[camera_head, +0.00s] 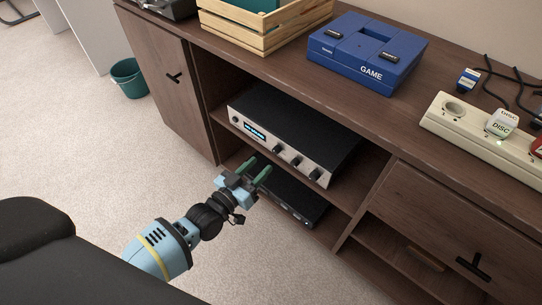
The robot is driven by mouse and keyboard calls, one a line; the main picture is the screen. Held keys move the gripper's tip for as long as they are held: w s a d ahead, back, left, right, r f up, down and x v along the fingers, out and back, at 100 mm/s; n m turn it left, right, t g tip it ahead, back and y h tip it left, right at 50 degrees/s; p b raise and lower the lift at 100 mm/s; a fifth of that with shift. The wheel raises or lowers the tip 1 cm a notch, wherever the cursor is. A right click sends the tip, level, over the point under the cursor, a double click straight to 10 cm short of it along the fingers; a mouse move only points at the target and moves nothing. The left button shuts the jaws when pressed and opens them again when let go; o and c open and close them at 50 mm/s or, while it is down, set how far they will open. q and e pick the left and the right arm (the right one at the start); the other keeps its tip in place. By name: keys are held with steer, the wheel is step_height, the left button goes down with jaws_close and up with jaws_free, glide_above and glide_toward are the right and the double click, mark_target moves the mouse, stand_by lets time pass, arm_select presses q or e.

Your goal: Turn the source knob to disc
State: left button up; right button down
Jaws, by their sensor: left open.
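A silver-fronted amplifier (291,136) with a black top sits on the upper shelf of the brown cabinet. Its front has a lit blue display (257,132) at the left and several dark knobs at the right, among them a left knob (277,148), a middle one (296,161) and a right one (314,174). Which is the source knob cannot be read at this size. My left gripper (256,170) is open, with green fingers, in front of and below the amplifier's face, apart from the knobs as far as I can tell. My right gripper is not in view.
A black device (301,208) sits on the lower shelf behind my gripper. On the cabinet top stand a wooden crate (265,38), a blue GAME box (366,62) and a cream power strip (470,128) with a plug labelled DISC (502,124). A green bin (128,79) stands on open carpet.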

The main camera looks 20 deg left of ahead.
mark_target(274, 152)
arm_select(q)
steer(key=b+x, duration=0.1)
steer(key=x, duration=0.5)
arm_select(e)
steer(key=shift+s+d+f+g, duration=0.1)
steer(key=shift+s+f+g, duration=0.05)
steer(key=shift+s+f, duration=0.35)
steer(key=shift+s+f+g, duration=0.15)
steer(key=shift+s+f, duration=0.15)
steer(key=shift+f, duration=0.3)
arm_select(q)
jaws_close()
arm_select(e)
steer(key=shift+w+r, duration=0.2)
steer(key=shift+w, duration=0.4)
